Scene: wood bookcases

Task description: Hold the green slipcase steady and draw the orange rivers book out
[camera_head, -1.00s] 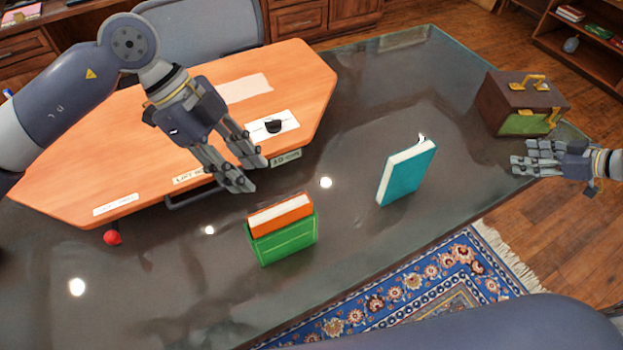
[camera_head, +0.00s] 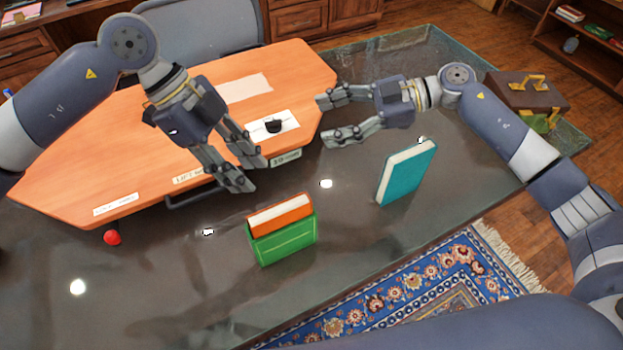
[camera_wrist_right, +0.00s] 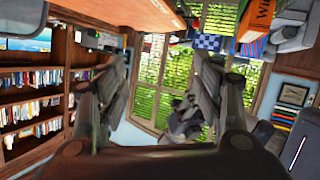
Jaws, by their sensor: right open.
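The green slipcase (camera_head: 285,243) stands on the dark glossy table near its front edge. The orange book (camera_head: 280,214) sits in it, its orange top part and white page edges sticking out above. My left gripper (camera_head: 246,172) hangs above and behind the slipcase, apart from it, with its fingers spread and empty.
A teal book (camera_head: 407,173) stands upright right of the slipcase, below my right forearm. The large orange board (camera_head: 150,150) fills the table's far side. A red ball (camera_head: 112,238) lies at left. A brown box (camera_head: 520,92) with brass handles stands at the far right.

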